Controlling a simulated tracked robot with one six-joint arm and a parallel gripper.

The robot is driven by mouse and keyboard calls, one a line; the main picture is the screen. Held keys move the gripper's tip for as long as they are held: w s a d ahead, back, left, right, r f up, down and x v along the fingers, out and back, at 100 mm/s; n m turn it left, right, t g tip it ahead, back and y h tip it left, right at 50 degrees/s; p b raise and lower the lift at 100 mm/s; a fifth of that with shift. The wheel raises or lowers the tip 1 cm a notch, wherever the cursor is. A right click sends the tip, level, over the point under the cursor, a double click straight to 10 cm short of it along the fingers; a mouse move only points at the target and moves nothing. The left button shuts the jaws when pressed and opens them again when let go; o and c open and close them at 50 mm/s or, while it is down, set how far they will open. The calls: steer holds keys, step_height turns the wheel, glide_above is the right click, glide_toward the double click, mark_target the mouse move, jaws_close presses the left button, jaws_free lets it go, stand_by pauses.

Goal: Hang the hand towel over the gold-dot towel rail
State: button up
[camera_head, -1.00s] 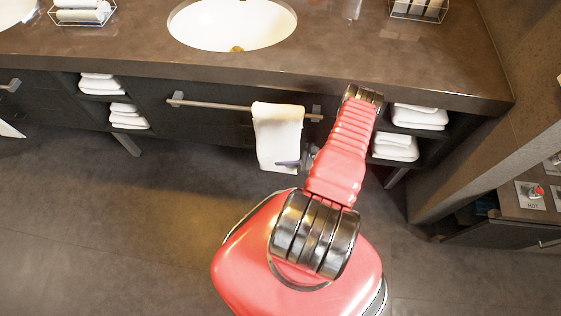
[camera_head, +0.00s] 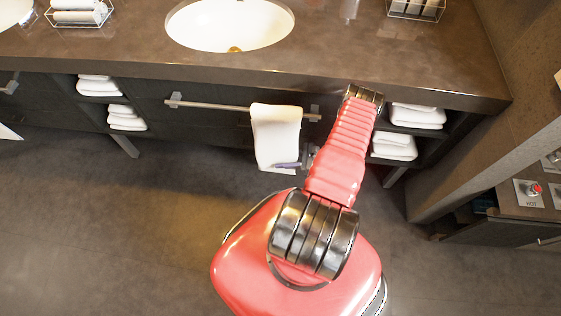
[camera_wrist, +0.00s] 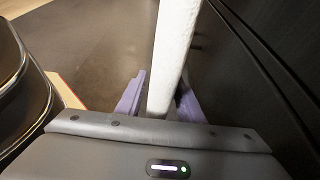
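The white hand towel (camera_head: 275,135) hangs over a grey bar-shaped towel rail (camera_head: 215,105) on the dark cabinet front, near the rail's right end. I can make out no gold dot on this rail. My gripper (camera_head: 288,165) is at the towel's lower right part, with a purple finger in front of the cloth. In the wrist view, the purple fingers of my gripper (camera_wrist: 162,88) stand on either side of the towel (camera_wrist: 172,50), seen edge-on. Narrow gaps show beside the cloth, so the gripper looks open around it. The right finger is partly hidden behind the towel.
The counter (camera_head: 330,60) with a sink (camera_head: 230,25) overhangs the rail. Folded towels lie on shelves at the left (camera_head: 125,118) and right (camera_head: 395,147). A side cabinet (camera_head: 490,225) stands at the right. The floor (camera_head: 100,220) at the left is clear.

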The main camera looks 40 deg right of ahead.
steer(key=v, duration=1.3)
steer(key=shift+s+f, duration=0.1)
